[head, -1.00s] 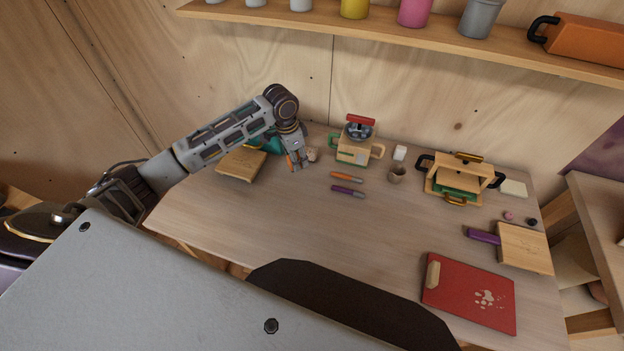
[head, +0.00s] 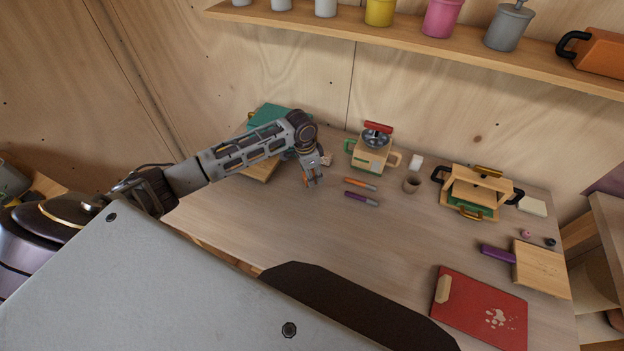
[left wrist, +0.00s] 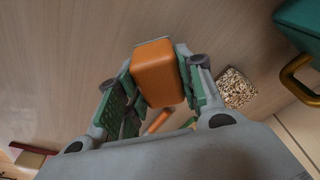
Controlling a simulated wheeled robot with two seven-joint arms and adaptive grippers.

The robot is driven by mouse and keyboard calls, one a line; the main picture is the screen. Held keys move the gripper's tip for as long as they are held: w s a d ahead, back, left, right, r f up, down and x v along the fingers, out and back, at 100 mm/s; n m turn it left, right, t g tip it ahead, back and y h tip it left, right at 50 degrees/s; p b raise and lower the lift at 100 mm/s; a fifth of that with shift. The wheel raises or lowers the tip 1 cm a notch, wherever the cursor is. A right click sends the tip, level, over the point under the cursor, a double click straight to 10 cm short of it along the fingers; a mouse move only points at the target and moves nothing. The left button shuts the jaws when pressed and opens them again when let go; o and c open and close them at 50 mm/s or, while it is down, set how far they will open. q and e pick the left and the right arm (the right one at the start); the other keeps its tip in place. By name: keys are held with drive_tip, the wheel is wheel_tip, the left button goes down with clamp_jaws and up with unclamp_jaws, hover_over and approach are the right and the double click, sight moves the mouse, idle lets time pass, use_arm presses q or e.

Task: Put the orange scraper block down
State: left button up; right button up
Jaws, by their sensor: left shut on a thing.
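The orange scraper block (left wrist: 157,72) is between the green-padded fingers of my left gripper (left wrist: 158,92) in the left wrist view. A thin pale edge shows at its far end. In the head view my left gripper (head: 313,183) points down at the table's left part, left of the two pens, and only a bit of orange shows at its fingertips. I cannot tell whether the block touches the table. My right gripper is not in view.
A speckled block (left wrist: 237,88) lies close beside the gripper, with a teal box (head: 280,115) and a wooden board (head: 261,171) farther left. An orange-handled pen (head: 360,183) and a purple one (head: 361,198) lie to the right. The table's front middle (head: 350,235) is clear.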

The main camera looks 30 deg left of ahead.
use_arm(q)
drive_tip(key=shift+f, duration=1.4)
drive_tip(key=shift+f, duration=0.15)
drive_tip(key=o, duration=1.1)
drive_tip(key=shift+c, duration=0.2)
drive_tip(key=r, duration=0.4)
drive_tip(key=s+r, duration=0.1)
drive_tip(key=r, duration=0.3)
drive_tip(key=a+r, duration=0.1)
drive_tip(key=r, duration=0.3)
drive_tip(key=shift+s+a+r, duration=0.1)
drive_tip(key=shift+s, duration=0.1)
